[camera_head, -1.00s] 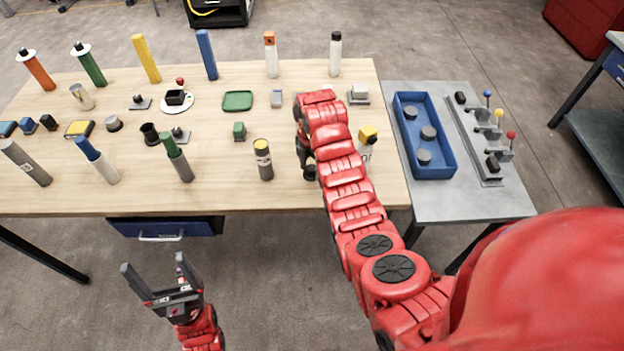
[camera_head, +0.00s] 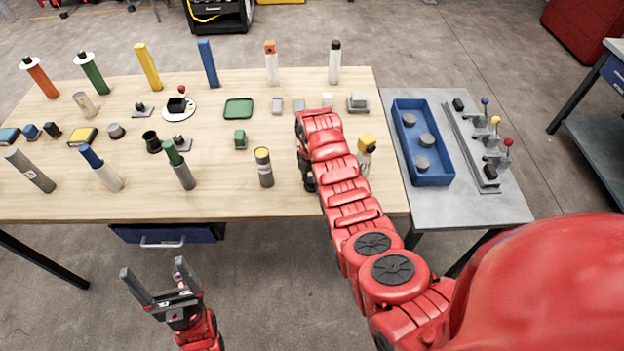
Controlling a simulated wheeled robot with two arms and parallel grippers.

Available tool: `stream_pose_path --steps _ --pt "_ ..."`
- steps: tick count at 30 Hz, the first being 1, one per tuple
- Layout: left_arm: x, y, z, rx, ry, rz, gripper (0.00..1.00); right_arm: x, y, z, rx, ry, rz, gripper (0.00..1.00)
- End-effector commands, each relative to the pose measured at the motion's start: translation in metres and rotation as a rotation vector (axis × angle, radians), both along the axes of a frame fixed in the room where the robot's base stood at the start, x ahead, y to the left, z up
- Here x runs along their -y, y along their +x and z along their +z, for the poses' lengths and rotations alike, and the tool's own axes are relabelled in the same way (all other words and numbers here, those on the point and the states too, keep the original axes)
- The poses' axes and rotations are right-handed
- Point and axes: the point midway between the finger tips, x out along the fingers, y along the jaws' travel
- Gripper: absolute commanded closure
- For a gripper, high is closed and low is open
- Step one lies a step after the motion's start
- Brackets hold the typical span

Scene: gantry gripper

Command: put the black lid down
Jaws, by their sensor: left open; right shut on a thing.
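My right gripper (camera_head: 307,178) is low over the right part of the wooden table, largely hidden behind my red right arm. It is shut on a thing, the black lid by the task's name. Only dark shapes show there, so I cannot separate lid from fingers or tell whether it touches the table. My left gripper (camera_head: 158,277) is open and empty, in front of the table's near edge and over the floor.
The wooden table (camera_head: 215,205) holds many tubes and small parts. A grey-and-yellow cylinder (camera_head: 264,168) stands left of my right gripper, and a yellow-topped piece (camera_head: 366,150) stands right of it. A blue tray (camera_head: 432,181) and a lever panel (camera_head: 470,145) are on the grey side table.

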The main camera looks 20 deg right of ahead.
Motion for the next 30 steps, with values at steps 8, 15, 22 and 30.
stream_pose_path --steps 8,15,22,30 --pt "0.0 0.0 -0.001 0.0 0.0 0.0 0.12 0.0 0.0 -0.001 0.0 0.0 0.0 0.07" --pt "0.0 0.0 0.001 0.0 0.0 0.0 0.12 0.0 0.0 0.001 0.0 0.0 0.0 0.07" --pt "0.0 0.0 -0.006 0.0 0.0 0.0 0.12 0.0 0.002 0.017 0.005 0.001 -0.001 0.07" --pt "0.0 0.0 -0.001 -0.001 0.0 0.0 0.12 -0.001 0.001 0.087 0.004 -0.001 0.002 0.07"
